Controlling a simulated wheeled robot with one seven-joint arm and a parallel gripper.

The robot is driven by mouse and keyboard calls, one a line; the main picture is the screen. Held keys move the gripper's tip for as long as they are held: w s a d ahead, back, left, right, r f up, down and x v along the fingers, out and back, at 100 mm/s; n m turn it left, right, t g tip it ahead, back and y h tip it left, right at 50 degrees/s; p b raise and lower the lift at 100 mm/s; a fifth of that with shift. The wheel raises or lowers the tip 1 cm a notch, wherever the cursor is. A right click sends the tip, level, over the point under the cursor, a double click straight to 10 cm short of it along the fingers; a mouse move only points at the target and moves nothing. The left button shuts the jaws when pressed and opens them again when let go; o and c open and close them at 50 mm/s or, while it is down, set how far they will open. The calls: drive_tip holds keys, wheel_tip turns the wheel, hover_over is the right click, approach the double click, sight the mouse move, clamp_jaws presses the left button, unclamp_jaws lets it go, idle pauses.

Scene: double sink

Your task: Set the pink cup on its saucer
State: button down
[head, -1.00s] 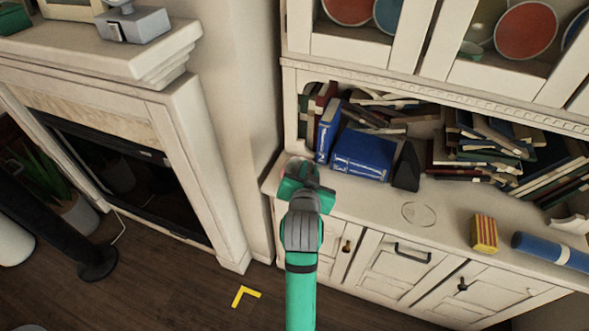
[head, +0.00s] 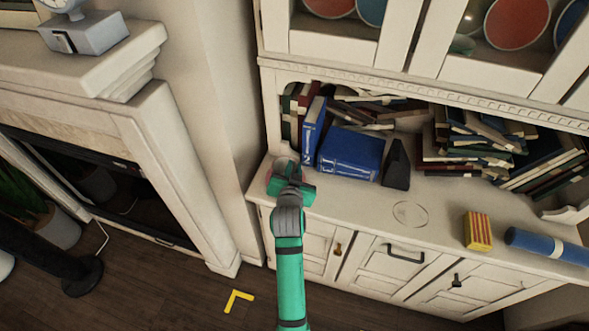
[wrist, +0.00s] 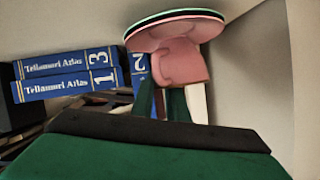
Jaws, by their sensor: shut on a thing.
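The pink cup (wrist: 178,62) shows in the wrist view, which is turned upside down. My gripper (head: 289,178) is at the left end of the cabinet top. Its green fingers (wrist: 160,104) are shut on the cup's near part. In the head view my gripper mostly hides cup and saucer.
Blue atlases (head: 350,152) stand and lie just right of my gripper, with a black wedge (head: 397,165) beside them. A wall closes the left side. A ring outline (head: 410,213), a yellow striped box (head: 478,230) and a blue roll (head: 545,247) are farther right.

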drive_tip(key=shift+f, duration=0.55)
drive_tip(key=shift+f, duration=0.25)
drive_tip(key=c, duration=1.7)
unclamp_jaws()
